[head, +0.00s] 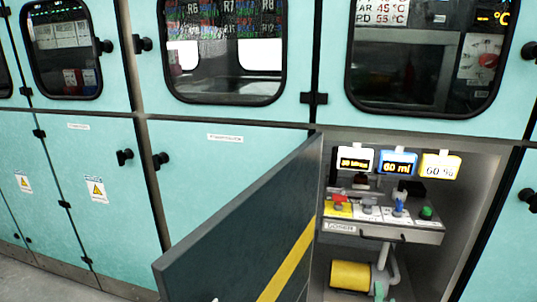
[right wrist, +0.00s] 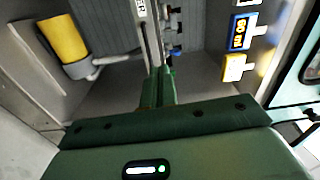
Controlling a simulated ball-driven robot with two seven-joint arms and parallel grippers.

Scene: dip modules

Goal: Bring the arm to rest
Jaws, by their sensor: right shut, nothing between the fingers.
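My right gripper (right wrist: 158,88) shows in the right wrist view, with its green fingers together and nothing between them. It points toward the edge of a control panel (right wrist: 149,25) inside an open cabinet. I cannot tell whether the fingertips touch anything. I cannot make out the right gripper clearly in the head view. My left gripper is in neither view.
The cabinet's dark door (head: 235,235) with a yellow stripe stands open. Inside are a panel drawer (head: 400,232) with coloured knobs, lit displays (head: 397,164) above, and a yellow cylinder (head: 350,275) below. Closed turquoise cabinets (head: 215,180) line the left.

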